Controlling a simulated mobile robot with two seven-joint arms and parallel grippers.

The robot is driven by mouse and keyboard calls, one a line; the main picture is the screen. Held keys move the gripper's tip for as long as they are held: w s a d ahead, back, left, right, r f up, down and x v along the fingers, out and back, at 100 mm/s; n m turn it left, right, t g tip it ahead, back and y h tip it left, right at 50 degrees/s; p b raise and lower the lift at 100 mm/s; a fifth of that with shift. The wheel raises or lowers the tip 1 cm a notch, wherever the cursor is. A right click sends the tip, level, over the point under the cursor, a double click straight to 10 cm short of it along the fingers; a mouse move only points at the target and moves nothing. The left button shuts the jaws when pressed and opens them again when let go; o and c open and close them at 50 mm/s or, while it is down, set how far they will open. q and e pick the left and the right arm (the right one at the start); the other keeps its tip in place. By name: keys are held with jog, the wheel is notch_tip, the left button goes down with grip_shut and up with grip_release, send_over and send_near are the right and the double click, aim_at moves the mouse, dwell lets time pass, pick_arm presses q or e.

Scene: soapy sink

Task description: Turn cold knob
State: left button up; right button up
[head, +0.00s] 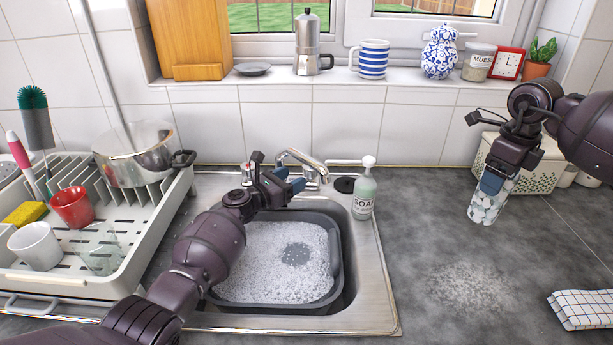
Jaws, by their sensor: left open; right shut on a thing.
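The chrome faucet (301,157) stands behind the sink, with its spout reaching to the right. A left knob (246,174) shows a small red mark. A chrome knob (313,180) is at the faucet's right side, partly hidden; I cannot make out a cold mark on it. My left gripper (289,180) is open, its blue fingertips in front of the faucet base and close to the right knob. I cannot tell whether they touch it. My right gripper (492,182) is shut on a patterned glass (482,210), over the right counter.
The sink holds a grey basin (334,247) of soapy water. A soap bottle (364,193) stands right of the faucet. A dish rack (150,232) with dishes is at left. A ventilated white box (537,166) and a checked cloth (585,309) are at right.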

aim_at(305, 171)
pick_arm(q)
jog(key=b+x, duration=0.1)
jog(key=x, duration=0.2)
jog(key=b+x, duration=0.1)
jog(key=shift+w+d+f+b, duration=0.2)
jog(key=shift+f+b, duration=0.1)
pick_arm(e)
jog(key=shift+g, duration=0.3)
jog(key=f, duration=0.5)
jog(key=shift+w+f, duration=0.2)
jog(key=shift+f, duration=0.1)
pick_arm(q)
jog(key=shift+w+d+r+b, duration=0.25)
jog(key=shift+w+d+b, duration=0.15)
jog(key=shift+w+d, duration=0.2)
pick_arm(e)
jog(key=shift+f, duration=0.8)
pick_arm(q)
jog(key=shift+r, duration=0.1)
